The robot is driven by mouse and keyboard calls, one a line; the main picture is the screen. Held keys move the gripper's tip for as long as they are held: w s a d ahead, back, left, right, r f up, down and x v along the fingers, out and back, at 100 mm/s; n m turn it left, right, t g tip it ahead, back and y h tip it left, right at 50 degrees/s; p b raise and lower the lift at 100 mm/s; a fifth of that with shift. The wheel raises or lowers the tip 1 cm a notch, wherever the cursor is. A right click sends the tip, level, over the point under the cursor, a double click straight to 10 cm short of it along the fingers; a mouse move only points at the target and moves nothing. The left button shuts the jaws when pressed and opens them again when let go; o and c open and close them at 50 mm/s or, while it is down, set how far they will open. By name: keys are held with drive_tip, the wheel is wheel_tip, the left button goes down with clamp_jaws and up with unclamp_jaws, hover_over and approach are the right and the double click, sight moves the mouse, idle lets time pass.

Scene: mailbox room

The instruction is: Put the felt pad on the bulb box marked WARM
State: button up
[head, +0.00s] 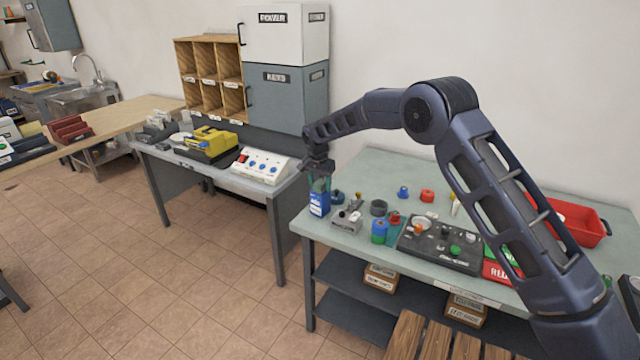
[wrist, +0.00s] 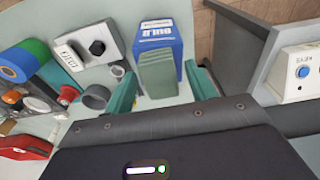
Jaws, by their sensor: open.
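A blue and white bulb box (head: 319,205) stands upright at the left front corner of the green worktable (head: 355,246). In the wrist view the box (wrist: 158,38) shows the word BULB; I cannot read WARM. A grey-green slab, which looks like the felt pad (wrist: 157,75), appears to lie on top of the box. My gripper (head: 319,177) is over the box, pointing down. In the wrist view the teal fingers of my gripper (wrist: 161,90) are open on both sides of the pad, with visible gaps. Exact contact between pad and box is hard to see.
A grey switch unit (wrist: 87,50) stands close beside the box. Tape rolls, a black tray (head: 440,246) of small parts and a red bin (head: 578,222) lie further right. A grey side table (head: 225,160) with a button panel (head: 262,164) stands left across a gap.

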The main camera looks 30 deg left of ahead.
sight(318, 185)
wheel_tip(318, 185, up, 12)
drive_tip(key=s, duration=0.1)
drive_tip(key=shift+s, duration=0.25)
drive_tip(key=shift+r, duration=0.1)
